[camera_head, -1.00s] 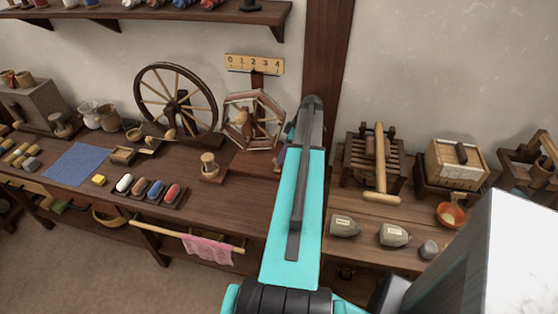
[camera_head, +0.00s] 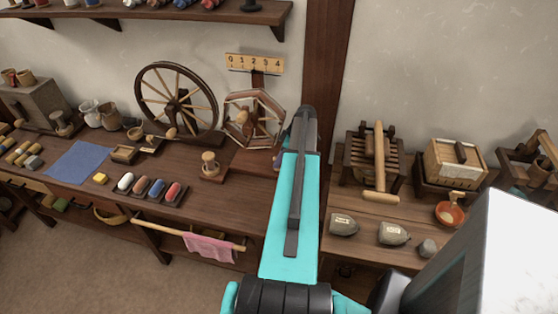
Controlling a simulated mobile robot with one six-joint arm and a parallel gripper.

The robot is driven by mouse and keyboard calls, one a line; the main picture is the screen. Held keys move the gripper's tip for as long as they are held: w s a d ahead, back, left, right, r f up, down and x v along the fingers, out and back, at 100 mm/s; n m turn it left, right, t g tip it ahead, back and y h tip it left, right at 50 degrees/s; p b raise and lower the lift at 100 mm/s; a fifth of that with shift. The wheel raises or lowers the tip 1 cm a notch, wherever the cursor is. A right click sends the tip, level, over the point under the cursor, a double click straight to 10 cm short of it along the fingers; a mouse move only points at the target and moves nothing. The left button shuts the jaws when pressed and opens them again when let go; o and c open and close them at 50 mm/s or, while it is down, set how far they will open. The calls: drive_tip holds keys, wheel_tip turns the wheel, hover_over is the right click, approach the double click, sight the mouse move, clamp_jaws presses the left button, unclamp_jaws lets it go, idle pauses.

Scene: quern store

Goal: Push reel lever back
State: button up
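I cannot pick out the reel lever; my arm covers the area just right of the reel. My gripper is not in view, hidden beyond the arm's far end.
Left of the reel are a large spinning wheel (camera_head: 141,92), a small wooden spool (camera_head: 209,165) and a tray (camera_head: 178,201) of coloured rolls.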

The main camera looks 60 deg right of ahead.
clamp_jaws()
drive_tip(key=shift+d, duration=0.15)
drive_tip(key=shift+w+d+f+y, duration=0.1)
drive_tip(key=shift+d+y, duration=0.1)
drive_tip(key=shift+y, duration=0.3)
drive_tip(key=shift+d+f+m+g+y, duration=0.25)
drive_tip(key=shift+d+g+y, duration=0.2)
drive_tip(key=shift+y, duration=0.85)
drive_tip(key=o, duration=0.7)
unclamp_jaws()
drive_tip(key=shift+w, duration=0.1)
